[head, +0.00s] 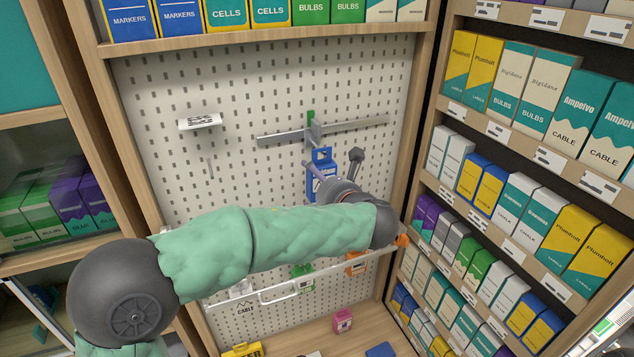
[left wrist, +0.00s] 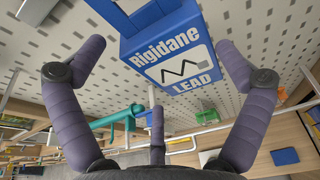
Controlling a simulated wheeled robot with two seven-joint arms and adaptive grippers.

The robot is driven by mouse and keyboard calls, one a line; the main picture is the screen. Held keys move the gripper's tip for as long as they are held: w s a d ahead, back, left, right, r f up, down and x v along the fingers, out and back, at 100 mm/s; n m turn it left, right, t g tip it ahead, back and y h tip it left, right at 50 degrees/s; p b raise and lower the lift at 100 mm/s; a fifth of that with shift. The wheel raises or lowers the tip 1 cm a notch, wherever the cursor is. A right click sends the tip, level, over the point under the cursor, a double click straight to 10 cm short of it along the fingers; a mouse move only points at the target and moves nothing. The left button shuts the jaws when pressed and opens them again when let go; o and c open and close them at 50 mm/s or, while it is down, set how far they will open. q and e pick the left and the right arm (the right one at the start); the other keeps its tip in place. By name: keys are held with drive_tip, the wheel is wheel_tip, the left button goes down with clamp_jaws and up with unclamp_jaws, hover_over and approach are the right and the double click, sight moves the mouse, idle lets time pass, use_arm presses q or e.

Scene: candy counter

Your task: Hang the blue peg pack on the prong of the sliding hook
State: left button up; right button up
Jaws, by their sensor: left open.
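The blue peg pack (head: 321,176) is upright against the pegboard, its hang tab (head: 322,154) just below the slider (head: 314,132) of the sliding hook on a grey horizontal bar. The tab appears to meet the slider; whether the prong passes through its hole I cannot tell. In the left wrist view the pack (left wrist: 170,55) shows its "Rigidane LEAD" face, and its top is cut off. My right gripper is out of view.
A white card holder (head: 199,121) sticks out at left of the pegboard. A pink pack (head: 342,321) stands on the counter. Stocked shelves flank both sides.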

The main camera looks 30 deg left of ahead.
use_arm(q)
drive_tip(key=shift+v, duration=2.8)
drive_tip(key=v, duration=1.2)
wheel_tip(320, 180, down, 24)
drive_tip(key=w+d+g+h+b, duration=0.1)
drive_tip(key=w+g+h+b, duration=0.2)
drive_tip(key=b, duration=0.4)
drive_tip(key=s+d+f+n+g+h+b, duration=0.1)
drive_tip(key=s+f+n+h+b, duration=0.3)
drive_tip(key=f, duration=1.9)
drive_tip(key=s+d+f+n+g+h+b, duration=0.1)
drive_tip(key=s+f+n+g+h+b, duration=0.2)
drive_tip(key=s+f+n+b, duration=0.5)
drive_tip(key=s+d+f+n+g+h+b, duration=0.1)
drive_tip(key=s+f+n+h+b, duration=0.4)
drive_tip(key=f+n+b, duration=1)
wheel_tip(320, 180, down, 25)
drive_tip(key=shift+s+d+f+n+g, duration=0.2)
drive_tip(key=shift+s+d+n+g, duration=0.15)
drive_tip(key=shift+s+n+g, duration=0.6)
